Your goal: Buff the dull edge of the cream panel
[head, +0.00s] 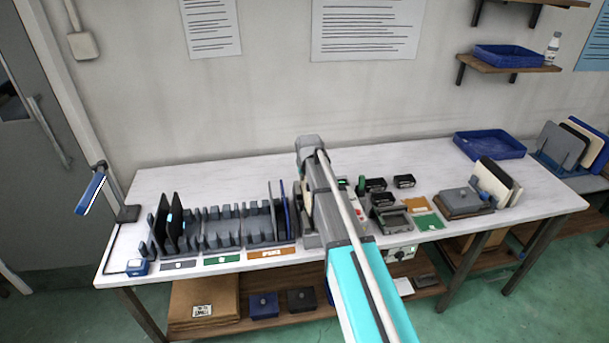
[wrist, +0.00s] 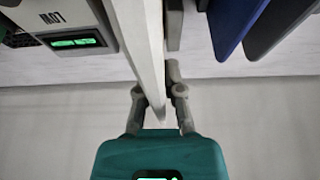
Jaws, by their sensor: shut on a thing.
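In the wrist view my gripper (wrist: 160,93) is shut on a pale, cream-looking panel (wrist: 140,40), seen nearly edge-on between the fingers. Its far end runs out of the top of the picture. In the head view my arm covers the fingertips and most of the held panel; a pale strip (head: 307,203) shows beside the arm. A grey machine with a lit green display (wrist: 75,43) stands just left of the held panel in the wrist view. The dull edge cannot be made out.
The slotted grey rack (head: 222,238) also holds dark panels (head: 178,220). At the right, another cream panel (head: 490,186) stands beside a dark one; a blue tray (head: 488,145) lies behind. Bare white tabletop (head: 225,185) lies behind the rack.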

